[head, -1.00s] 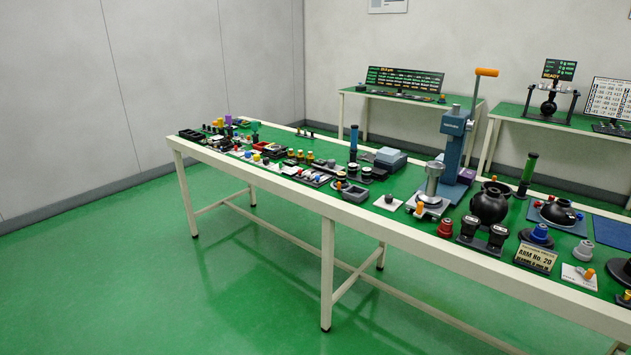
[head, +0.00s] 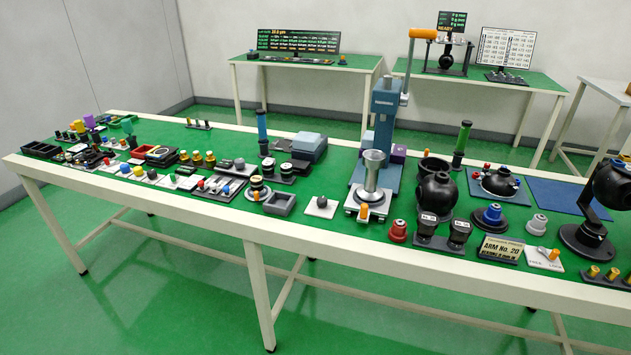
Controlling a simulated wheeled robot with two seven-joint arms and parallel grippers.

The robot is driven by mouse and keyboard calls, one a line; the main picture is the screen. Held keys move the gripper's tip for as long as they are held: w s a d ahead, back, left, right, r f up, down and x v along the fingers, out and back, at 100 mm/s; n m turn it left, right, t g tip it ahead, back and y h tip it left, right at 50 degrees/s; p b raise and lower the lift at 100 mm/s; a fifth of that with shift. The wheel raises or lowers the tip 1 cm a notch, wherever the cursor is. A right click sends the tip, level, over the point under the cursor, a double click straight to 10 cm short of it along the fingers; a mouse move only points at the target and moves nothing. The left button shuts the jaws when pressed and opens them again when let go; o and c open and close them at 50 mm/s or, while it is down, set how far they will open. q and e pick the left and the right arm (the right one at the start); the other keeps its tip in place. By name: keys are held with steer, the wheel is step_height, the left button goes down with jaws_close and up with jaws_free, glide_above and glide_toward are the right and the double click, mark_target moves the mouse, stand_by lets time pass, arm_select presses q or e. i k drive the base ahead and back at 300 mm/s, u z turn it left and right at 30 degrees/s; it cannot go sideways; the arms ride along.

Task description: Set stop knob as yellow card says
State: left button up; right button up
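A pale yellow card (head: 501,250) with dark print stands at the table's front right. Its top line seems to read "ARM No. 20"; the smaller line is too small to read surely. Right of it, a white plate (head: 544,265) carries an orange-tipped lever (head: 550,253) and small lettering that looks like "FREE" and "LOCK". Another orange knob (head: 364,211) sits at the front of the blue press's base. I cannot tell which knob is the stop knob. Neither of my grippers is in view.
The long green-topped table (head: 290,230) is crowded with small parts at left. A tall blue press (head: 383,125) with an orange handle stands mid-right. Black balls and a black stand (head: 587,238) are at right. Two tables with screens stand behind. The floor in front is clear.

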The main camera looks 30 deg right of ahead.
mark_target(321, 202)
steer(key=z, duration=0.6)
steer(key=i, duration=0.9)
steer(key=z, duration=0.8)
